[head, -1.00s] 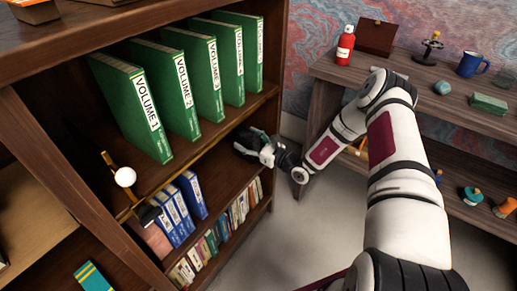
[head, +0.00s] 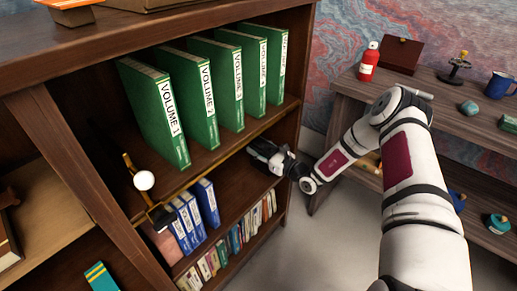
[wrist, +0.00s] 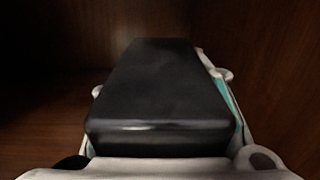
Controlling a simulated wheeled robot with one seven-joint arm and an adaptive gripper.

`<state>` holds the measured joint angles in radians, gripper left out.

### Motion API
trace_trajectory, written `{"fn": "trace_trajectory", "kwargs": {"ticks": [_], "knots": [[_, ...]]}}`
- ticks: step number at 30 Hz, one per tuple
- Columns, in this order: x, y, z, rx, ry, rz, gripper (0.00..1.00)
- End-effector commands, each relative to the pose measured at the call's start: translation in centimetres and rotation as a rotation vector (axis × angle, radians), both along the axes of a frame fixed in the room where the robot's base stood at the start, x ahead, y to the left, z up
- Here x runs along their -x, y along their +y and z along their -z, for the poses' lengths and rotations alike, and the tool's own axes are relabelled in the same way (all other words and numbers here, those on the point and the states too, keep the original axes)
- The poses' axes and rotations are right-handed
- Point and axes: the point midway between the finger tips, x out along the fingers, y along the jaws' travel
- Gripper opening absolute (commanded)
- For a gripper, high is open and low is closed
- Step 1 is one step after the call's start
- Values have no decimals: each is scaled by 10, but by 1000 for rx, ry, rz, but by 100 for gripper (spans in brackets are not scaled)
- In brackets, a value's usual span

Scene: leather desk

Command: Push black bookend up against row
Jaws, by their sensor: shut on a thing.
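My gripper (head: 264,152) is at the right end of the bookcase, near the opening between the green-volume shelf and the shelf below. In the wrist view a black slab, which looks like the black bookend (wrist: 155,95), lies between my light-coloured fingers and stretches away from the camera. My gripper is shut on it. In the head view only a dark shape shows at the fingertips. A row of green volumes (head: 152,115) stands on the shelf above, with gaps between the books.
A gold piece with a white ball (head: 144,180) sits at the left front of the shelf. A side table (head: 440,108) at the right holds a red bottle (head: 368,62), a brown box and a blue mug. Dark wood encloses the wrist view. The floor between is clear.

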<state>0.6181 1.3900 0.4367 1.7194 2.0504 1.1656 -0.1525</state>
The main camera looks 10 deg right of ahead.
Motion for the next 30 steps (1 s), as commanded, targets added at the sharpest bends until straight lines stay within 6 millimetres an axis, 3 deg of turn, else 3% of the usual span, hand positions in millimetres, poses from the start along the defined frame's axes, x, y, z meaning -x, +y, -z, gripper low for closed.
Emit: {"fn": "trace_trajectory", "kwargs": {"ticks": [30], "knots": [[15, 21, 1, -1, 3, -3, 0]]}}
